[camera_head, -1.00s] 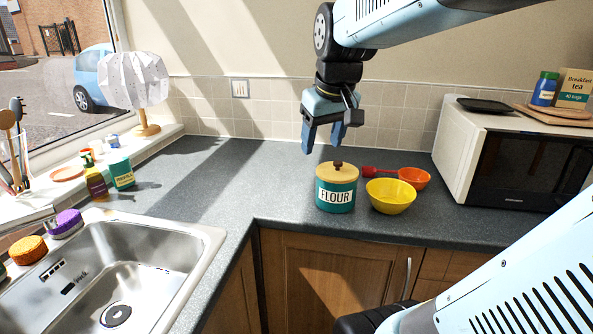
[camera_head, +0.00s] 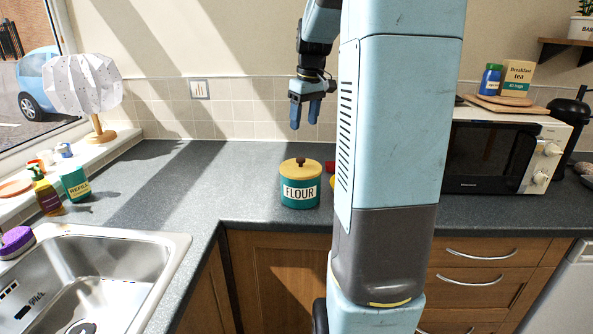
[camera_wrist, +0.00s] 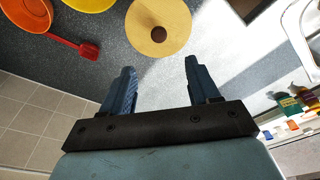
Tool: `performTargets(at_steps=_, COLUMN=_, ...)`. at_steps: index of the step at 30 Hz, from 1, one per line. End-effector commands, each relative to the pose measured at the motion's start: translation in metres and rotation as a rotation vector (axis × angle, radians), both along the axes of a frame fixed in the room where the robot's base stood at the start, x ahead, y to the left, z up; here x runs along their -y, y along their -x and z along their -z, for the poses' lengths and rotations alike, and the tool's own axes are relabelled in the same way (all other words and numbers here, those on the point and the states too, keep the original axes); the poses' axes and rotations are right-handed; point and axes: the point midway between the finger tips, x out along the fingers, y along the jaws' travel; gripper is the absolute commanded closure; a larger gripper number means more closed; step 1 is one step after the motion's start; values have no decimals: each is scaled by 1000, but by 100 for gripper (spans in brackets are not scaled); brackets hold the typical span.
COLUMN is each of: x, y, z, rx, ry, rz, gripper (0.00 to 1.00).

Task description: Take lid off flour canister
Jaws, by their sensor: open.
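The teal flour canister (camera_head: 300,193) stands upright on the grey counter. Its pale wooden lid (camera_head: 287,170) with a dark brown knob (camera_head: 300,162) sits on top. In the wrist view the lid (camera_wrist: 147,15) shows from above as a disc, with its round knob (camera_wrist: 158,34) near the middle. My gripper (camera_head: 305,115) is open and empty, fingers pointing down, above and behind the canister. In the wrist view the gripper (camera_wrist: 160,78) has its fingers apart, with the knob beyond their tips. The gripper touches nothing.
Yellow (camera_wrist: 90,3) and orange (camera_wrist: 28,15) bowls and a red scoop (camera_wrist: 75,45) lie beside the canister; my arm mostly hides them in the head view. A microwave (camera_head: 490,155) stands right, the sink (camera_head: 100,270) left. Counter left of the canister (camera_head: 215,175) is clear.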

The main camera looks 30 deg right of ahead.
Motion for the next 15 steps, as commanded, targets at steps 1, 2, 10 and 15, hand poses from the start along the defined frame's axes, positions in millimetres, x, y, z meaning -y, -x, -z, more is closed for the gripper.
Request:
performTargets(at_steps=1, x=0, y=-1, z=10, rx=-3, ry=-1, rz=1, gripper=39)
performTargets(at_steps=2, x=0, y=-1, z=16, rx=-3, ry=-1, rz=1, gripper=39)
performTargets(at_steps=10, x=-2, y=-7, z=57, rx=-2, ry=-1, rz=1, gripper=39)
performTargets(at_steps=15, x=-2, y=-9, z=67, rx=0, ry=0, rz=1, gripper=39)
